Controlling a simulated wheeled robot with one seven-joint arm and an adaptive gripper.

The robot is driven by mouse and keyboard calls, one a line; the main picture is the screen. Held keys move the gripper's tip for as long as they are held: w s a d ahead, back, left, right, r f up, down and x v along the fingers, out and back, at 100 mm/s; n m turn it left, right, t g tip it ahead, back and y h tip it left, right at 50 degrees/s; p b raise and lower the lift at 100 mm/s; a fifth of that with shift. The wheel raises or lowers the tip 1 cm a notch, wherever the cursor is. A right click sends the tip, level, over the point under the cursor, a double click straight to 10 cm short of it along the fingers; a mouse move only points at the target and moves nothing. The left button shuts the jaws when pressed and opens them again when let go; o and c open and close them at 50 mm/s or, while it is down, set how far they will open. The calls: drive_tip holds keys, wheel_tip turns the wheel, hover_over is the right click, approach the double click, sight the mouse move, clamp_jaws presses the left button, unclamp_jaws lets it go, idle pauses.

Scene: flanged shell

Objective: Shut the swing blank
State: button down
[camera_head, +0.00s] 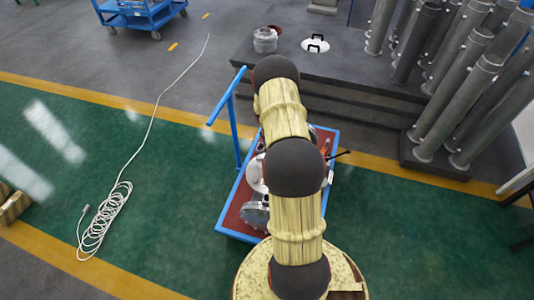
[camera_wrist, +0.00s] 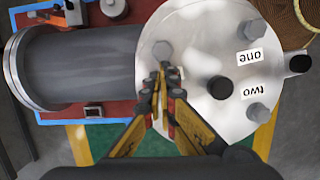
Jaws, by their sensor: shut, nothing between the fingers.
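A round pale metal plate (camera_wrist: 205,45), which looks like the swing blank, fills the middle right of the wrist view, with its face towards the camera. It carries bolt heads, a dark round knob (camera_wrist: 220,88) and labels reading "one" and "two", upside down. The grey cylindrical shell (camera_wrist: 85,62) lies to its left, seen from the side, with a flange (camera_wrist: 22,70) at its far left end. My gripper (camera_wrist: 166,74) is shut and empty over the plate's left part, below a bolt head (camera_wrist: 162,50). I cannot tell whether it touches. My arm hides much of this in the head view.
The shell's cart (camera_head: 228,215) has a blue frame, a red top and an upright blue handle (camera_head: 225,95). A dark platform with grey pipes (camera_head: 440,125) stands at the right. A blue trolley (camera_head: 140,15) stands far left.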

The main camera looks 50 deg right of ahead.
drive_tip(key=shift+s+d+m, duration=0.3)
drive_tip(key=shift+s+m, duration=0.2)
drive_tip(key=shift+s, duration=0.45)
drive_tip(key=shift+s+d+m, duration=0.25)
drive_tip(key=shift+s+m, duration=0.25)
drive_tip(key=shift+s, duration=0.4)
drive_tip(key=v, duration=1.2)
drive_tip(key=shift+d, duration=0.2)
drive_tip(key=shift+w, duration=0.1)
drive_tip(key=shift+m, duration=0.3)
